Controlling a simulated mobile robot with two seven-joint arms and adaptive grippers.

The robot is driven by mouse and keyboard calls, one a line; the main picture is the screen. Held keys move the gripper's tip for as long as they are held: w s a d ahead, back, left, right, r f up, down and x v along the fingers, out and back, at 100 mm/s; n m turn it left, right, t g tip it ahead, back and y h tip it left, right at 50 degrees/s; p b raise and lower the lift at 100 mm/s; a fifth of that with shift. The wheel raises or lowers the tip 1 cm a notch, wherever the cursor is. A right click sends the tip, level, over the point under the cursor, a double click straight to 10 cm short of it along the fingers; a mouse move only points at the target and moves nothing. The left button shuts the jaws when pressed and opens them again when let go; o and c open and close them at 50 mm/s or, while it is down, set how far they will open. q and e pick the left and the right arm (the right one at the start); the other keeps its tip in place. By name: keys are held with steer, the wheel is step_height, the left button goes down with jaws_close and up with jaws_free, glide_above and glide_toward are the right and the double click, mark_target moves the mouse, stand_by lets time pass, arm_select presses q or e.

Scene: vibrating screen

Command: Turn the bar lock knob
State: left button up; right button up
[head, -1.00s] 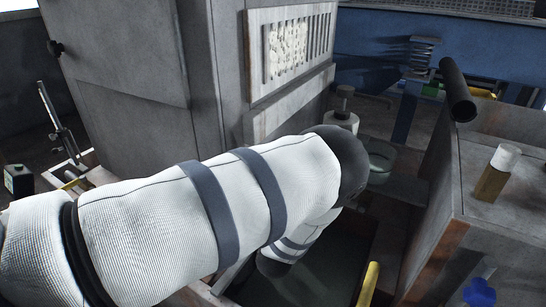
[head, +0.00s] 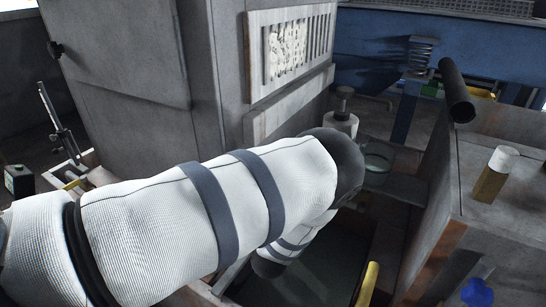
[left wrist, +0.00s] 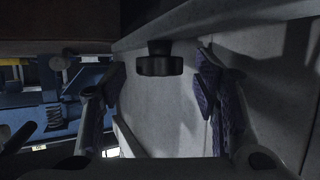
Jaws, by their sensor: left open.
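A dark round knob (left wrist: 160,62) hangs below a ledge on a pale wall in the left wrist view. My left gripper (left wrist: 160,85) is open, with one patterned finger pad to the left of the knob and the other to the right. The knob appears between the pads in the picture; I cannot tell how far ahead it is, and no contact shows. In the head view my left arm covers the middle and its gripper is hidden. A small dark knob (head: 55,48) sits on the grey cabinet's left part; I cannot tell if it is the same one.
The grey cabinet (head: 130,60) stands behind my left arm. A white-bodied jar (head: 342,120) and a glass dish (head: 378,160) stand beyond my arm.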

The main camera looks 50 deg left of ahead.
arm_select(q)
steer(key=s+d+r, duration=0.2)
steer(key=s+d, duration=0.9)
steer(key=shift+s+d, duration=0.3)
steer(key=shift+d, duration=0.1)
